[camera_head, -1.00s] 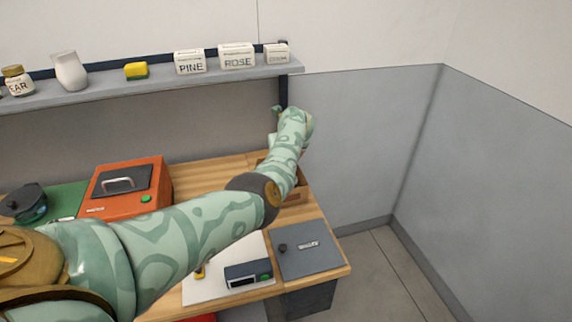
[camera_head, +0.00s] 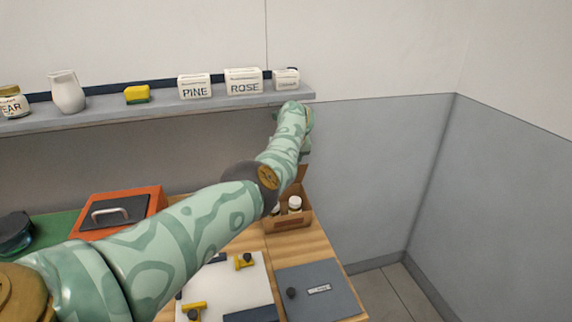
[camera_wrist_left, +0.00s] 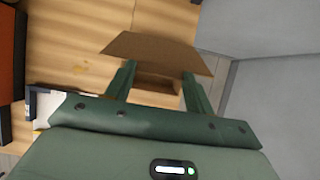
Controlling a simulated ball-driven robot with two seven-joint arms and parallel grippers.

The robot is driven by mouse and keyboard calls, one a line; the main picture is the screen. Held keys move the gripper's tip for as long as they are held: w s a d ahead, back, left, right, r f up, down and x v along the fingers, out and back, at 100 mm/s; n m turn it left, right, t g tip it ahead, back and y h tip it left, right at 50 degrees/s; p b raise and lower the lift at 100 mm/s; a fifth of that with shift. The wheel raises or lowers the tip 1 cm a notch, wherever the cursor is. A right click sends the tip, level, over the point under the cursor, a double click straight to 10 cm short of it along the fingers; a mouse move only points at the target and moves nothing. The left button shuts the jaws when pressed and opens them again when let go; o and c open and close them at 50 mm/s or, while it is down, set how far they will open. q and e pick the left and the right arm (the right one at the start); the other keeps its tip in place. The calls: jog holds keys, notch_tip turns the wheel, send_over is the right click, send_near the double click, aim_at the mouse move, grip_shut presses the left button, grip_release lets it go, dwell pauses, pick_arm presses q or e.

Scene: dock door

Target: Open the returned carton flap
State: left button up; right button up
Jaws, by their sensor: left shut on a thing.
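The brown carton (camera_head: 288,224) stands open at the top on the wooden table, with white-capped bottles (camera_head: 295,203) inside. Its flap (camera_head: 302,178) stands up at the back right, partly behind my left arm. In the wrist view the flap (camera_wrist_left: 150,47) is a wide brown panel across the tips of my left gripper (camera_wrist_left: 158,72). The gripper is shut on the flap, one finger at each side. In the head view the fingers are hidden behind my forearm and wrist. My right gripper is not in view.
A grey shelf (camera_head: 160,112) with a white pitcher (camera_head: 67,92), a sponge and labelled boxes runs above the table. An orange box (camera_head: 140,200), a white board (camera_head: 225,285) and a grey panel (camera_head: 325,290) lie nearby. Grey wall panels stand to the right.

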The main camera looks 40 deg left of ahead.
pick_arm(q)
jog(key=shift+w+a+f, duration=0.1)
jog(key=shift+a+f, duration=0.05)
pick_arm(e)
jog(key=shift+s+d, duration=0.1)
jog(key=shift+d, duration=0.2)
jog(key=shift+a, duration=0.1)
pick_arm(q)
jog(key=o, duration=1.4)
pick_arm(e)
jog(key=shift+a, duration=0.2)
